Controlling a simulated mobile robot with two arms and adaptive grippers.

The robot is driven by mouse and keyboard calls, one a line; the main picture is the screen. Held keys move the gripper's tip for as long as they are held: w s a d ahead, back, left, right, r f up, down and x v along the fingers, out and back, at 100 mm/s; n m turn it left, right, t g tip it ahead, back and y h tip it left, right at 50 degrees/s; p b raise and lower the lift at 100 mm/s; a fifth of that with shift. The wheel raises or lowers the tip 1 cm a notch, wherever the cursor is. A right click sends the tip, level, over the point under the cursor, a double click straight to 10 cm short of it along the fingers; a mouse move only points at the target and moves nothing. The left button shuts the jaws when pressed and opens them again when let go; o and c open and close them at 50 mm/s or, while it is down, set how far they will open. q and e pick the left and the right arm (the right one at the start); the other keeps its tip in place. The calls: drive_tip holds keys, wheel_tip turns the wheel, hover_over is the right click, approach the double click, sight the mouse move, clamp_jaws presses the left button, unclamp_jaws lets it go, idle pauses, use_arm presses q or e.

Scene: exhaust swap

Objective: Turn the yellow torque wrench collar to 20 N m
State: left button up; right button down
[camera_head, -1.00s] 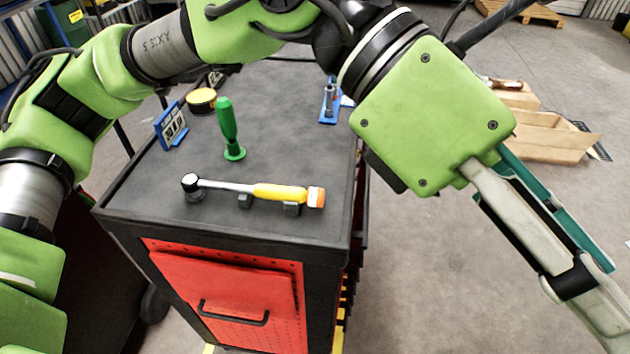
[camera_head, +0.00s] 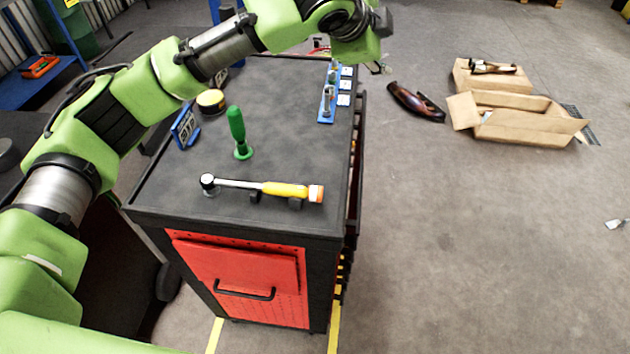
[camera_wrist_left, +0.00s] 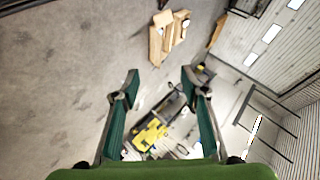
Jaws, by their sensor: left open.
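The torque wrench (camera_head: 262,188) lies across the dark cart top on small black supports. Its round head is at the left. Its yellow collar and handle (camera_head: 285,190) are at the right, ending in an orange and white tip (camera_head: 316,193). I cannot read any setting on it. My left arm reaches across above the back of the cart, well away from the wrench. My left gripper is mostly hidden behind its wrist in the head view. In the left wrist view, its green fingers (camera_wrist_left: 160,86) are spread, with nothing between them. My right gripper is not in view.
A blue-framed sign (camera_head: 185,128), a yellow-black round item (camera_head: 211,101) and a blue rack (camera_head: 327,107) are also on the cart (camera_head: 160,195). Cardboard boxes (camera_head: 530,118) and a dark curved part (camera_head: 416,102) lie on the floor.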

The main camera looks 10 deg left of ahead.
use_arm(q)
drive_tip(key=s+a+f+g+y+p, duration=0.2)
drive_tip(key=s+a+f+g+y, duration=0.1)
drive_tip(key=s+a+f+g, duration=0.35)
drive_tip(key=g+y, duration=0.2)
drive_tip(key=g, duration=0.1)
hover_over(316, 189)
wheel_tip(316, 189, down, 4)
wheel_tip(316, 189, down, 13)
drive_tip(key=p, duration=0.5)
drive_tip(key=shift+r, duration=0.1)
drive_tip(key=shift+f, duration=0.65)
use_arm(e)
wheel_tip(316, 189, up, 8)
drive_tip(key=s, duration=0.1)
use_arm(q)
drive_tip(key=c, duration=1.2)
